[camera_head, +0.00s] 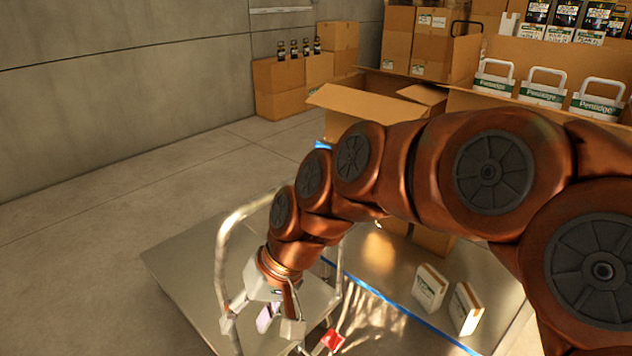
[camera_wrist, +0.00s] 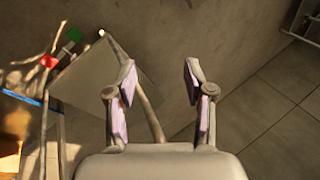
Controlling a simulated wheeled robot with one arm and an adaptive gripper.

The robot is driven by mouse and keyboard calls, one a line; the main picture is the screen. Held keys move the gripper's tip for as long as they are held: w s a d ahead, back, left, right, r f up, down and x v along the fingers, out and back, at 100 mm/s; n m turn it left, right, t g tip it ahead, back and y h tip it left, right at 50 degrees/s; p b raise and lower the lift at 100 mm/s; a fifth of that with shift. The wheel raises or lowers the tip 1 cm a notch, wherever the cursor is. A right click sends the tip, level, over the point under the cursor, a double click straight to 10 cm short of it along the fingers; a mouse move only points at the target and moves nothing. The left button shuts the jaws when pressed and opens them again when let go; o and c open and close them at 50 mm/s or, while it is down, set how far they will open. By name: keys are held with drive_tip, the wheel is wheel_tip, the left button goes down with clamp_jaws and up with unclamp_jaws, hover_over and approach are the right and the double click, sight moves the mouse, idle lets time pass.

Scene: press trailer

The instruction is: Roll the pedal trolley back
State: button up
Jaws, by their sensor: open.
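The trolley has a bent, shiny metal tube handle (camera_head: 222,250) in the lower middle of the head view. A red pedal (camera_head: 332,340) is at its lower right and also shows in the wrist view (camera_wrist: 48,62), with a green pedal (camera_wrist: 73,34) beside it. My gripper (camera_head: 279,322) is down by the handle, with my arm hiding part of the trolley. In the wrist view my gripper (camera_wrist: 160,68) is open, its pale purple pads apart. A trolley tube (camera_wrist: 143,95) runs behind and beside the left finger; I cannot tell whether they touch. Nothing is gripped.
A metal floor plate (camera_head: 175,262) with a blue line (camera_head: 395,302) lies around the trolley. Two white-green packs (camera_head: 429,288) stand on it at right. An open carton (camera_head: 365,103) and stacked cartons (camera_head: 415,40) fill the back right. Concrete floor at left (camera_head: 75,240) is clear.

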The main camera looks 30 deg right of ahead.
drive_tip(key=w+d+r+m+t+y+b, duration=0.1)
drive_tip(key=w+d+r+m+t+b, duration=0.2)
drive_tip(key=w+d, duration=0.35)
drive_tip(key=w+d+r+m+t+y+b, duration=0.1)
drive_tip(key=w+d+r+m+t, duration=0.15)
drive_tip(key=w+d+t, duration=0.4)
drive_tip(key=w+d+r+m+t+h+b, duration=0.15)
drive_tip(key=d+m, duration=0.25)
drive_tip(key=d, duration=0.5)
drive_tip(key=w+d+m+t+h+b, duration=0.15)
drive_tip(key=d+m, duration=0.25)
drive_tip(key=d, duration=0.5)
drive_tip(key=shift+n+t+h, duration=0.25)
drive_tip(key=shift+t+h, duration=0.05)
drive_tip(key=shift+t, duration=0.15)
drive_tip(key=shift+r+p+x, duration=0.2)
drive_tip(key=shift+p+x, duration=0.8)
drive_tip(key=shift+x, duration=3.1)
drive_tip(key=shift+a, duration=0.2)
drive_tip(key=shift+c, duration=0.5)
clamp_jaws()
